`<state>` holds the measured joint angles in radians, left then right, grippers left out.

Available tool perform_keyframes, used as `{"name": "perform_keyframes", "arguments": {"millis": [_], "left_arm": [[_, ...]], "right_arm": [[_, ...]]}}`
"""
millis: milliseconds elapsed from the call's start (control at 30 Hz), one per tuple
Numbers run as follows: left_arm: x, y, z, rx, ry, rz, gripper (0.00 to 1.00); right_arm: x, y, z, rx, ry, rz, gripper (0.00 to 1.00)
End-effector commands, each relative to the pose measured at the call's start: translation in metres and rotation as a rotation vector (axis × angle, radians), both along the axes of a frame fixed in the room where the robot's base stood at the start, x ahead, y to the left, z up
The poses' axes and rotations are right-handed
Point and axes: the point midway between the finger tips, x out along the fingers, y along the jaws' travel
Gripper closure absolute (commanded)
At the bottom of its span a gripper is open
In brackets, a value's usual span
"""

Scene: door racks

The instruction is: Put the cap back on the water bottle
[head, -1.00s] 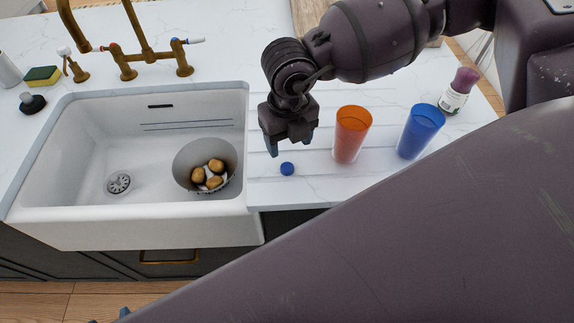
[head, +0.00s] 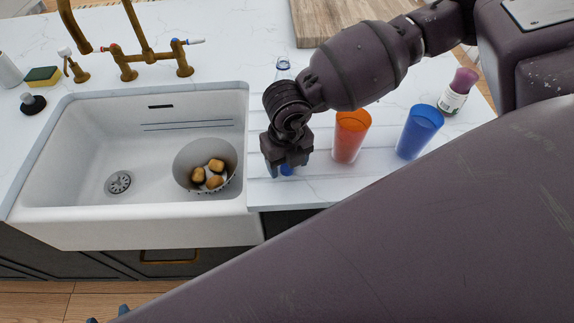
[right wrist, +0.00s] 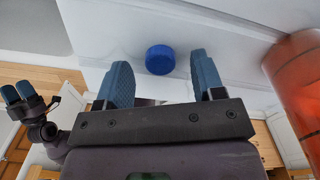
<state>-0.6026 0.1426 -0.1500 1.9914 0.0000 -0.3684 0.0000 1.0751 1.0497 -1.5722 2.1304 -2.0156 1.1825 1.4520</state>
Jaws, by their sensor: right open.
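The blue cap (head: 287,170) lies on the white counter right of the sink, partly hidden by my right gripper (head: 283,170). In the right wrist view the cap (right wrist: 160,59) sits in the gap between the two fingertips, with space on both sides. My right gripper is open, pointing down over the cap and holding nothing. A clear bottle (head: 283,66) stands behind my right arm; only its upper part shows. My left gripper (head: 107,315) shows only as two separate fingertips at the bottom edge; it also shows in the right wrist view (right wrist: 20,93), fingers apart and empty.
An orange cup (head: 351,137) and a blue cup (head: 419,132) stand right of the gripper. The sink (head: 85,140) on the left holds a bowl (head: 185,160) with brown items. A purple-topped bottle (head: 455,98) and a wooden board (head: 345,18) are farther back.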

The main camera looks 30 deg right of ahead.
Motion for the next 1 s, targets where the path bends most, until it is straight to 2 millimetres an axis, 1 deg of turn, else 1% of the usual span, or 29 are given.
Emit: {"name": "perform_keyframes", "arguments": {"millis": [100,433,467,600,767,800,1000], "left_arm": [[-0.0021,0.0004,-0.001,0.0,0.004,0.002,0.39],[-0.0019,0.0003,-0.0012,0.0,0.004,0.002,0.39],[-0.0017,0.0003,-0.001,0.0,0.004,0.0,0.39],[-0.0003,0.0,-0.0004,0.0,0.001,0.0,0.39],[0.0015,-0.0003,0.0003,-0.001,-0.002,-0.001,0.39],[0.002,-0.0003,0.0005,0.0,-0.002,-0.002,0.39],[0.003,-0.0005,0.001,0.0,-0.004,-0.002,0.39]], "right_arm": [[-0.0002,-0.0002,-0.0062,-0.001,0.001,0.0,0.38],[-0.0002,-0.0002,-0.0067,0.0,0.0,0.0,0.38],[-0.0002,-0.0002,-0.0067,0.0,0.0,0.0,0.41],[-0.0002,-0.0002,-0.0066,0.0,0.0,0.0,0.62],[-0.0001,-0.0002,-0.0065,0.0,0.0,0.0,0.87],[-0.0001,-0.0002,-0.0065,0.0,0.0,0.0,0.9],[-0.0001,-0.0003,-0.0065,0.0,0.0,0.0,0.9]]}}
